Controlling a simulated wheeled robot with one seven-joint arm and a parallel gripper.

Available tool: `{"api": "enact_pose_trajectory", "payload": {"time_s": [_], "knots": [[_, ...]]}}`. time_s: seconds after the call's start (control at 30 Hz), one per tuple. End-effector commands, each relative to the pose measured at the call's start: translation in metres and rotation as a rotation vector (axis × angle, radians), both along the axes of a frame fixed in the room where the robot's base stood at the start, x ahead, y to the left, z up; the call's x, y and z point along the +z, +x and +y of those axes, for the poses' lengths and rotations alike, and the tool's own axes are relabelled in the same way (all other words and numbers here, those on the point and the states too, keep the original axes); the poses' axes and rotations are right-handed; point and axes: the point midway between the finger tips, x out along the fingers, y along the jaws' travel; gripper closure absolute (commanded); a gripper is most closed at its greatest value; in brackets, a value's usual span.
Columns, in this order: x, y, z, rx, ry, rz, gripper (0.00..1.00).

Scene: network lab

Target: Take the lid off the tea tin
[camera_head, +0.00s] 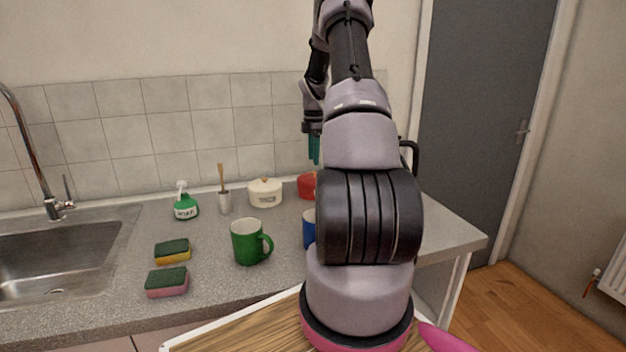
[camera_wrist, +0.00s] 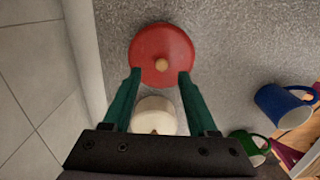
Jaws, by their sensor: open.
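A red tin with a round red lid and a light knob stands against the back wall (camera_head: 307,181), partly hidden by my arm in the head view. In the wrist view its lid (camera_wrist: 150,42) lies just ahead of my fingertips. A white tin with a white lid and a label (camera_head: 265,192) stands to its left. It also shows between my fingers in the wrist view (camera_wrist: 153,116). I cannot read which is the tea tin. My gripper (camera_head: 314,150) has teal fingers, open and empty (camera_wrist: 160,74), above the tins. Both lids are on.
A green mug (camera_head: 248,243) and a partly hidden blue mug (camera_head: 308,230) stand in front of the tins. A soap bottle (camera_head: 186,206), a brush holder (camera_head: 224,203) and two sponges (camera_head: 172,251) (camera_head: 167,282) are left, beside the sink (camera_head: 50,262).

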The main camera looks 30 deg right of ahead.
Motion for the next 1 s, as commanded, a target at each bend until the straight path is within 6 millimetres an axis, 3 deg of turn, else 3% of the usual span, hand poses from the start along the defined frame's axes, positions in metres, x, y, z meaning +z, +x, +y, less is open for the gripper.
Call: {"api": "enact_pose_trajectory", "payload": {"time_s": [0.3,0.63,0.7,0.8,1.0], "knots": [[-0.043,-0.002,0.004,0.000,0.001,0.002,0.41],[-0.050,-0.002,0.004,-0.001,0.000,0.000,0.41],[-0.050,-0.002,0.004,-0.001,0.000,0.000,0.68],[-0.050,-0.002,0.004,-0.001,0.000,0.000,1.00],[-0.050,-0.002,0.004,-0.001,0.000,-0.001,1.00]]}}
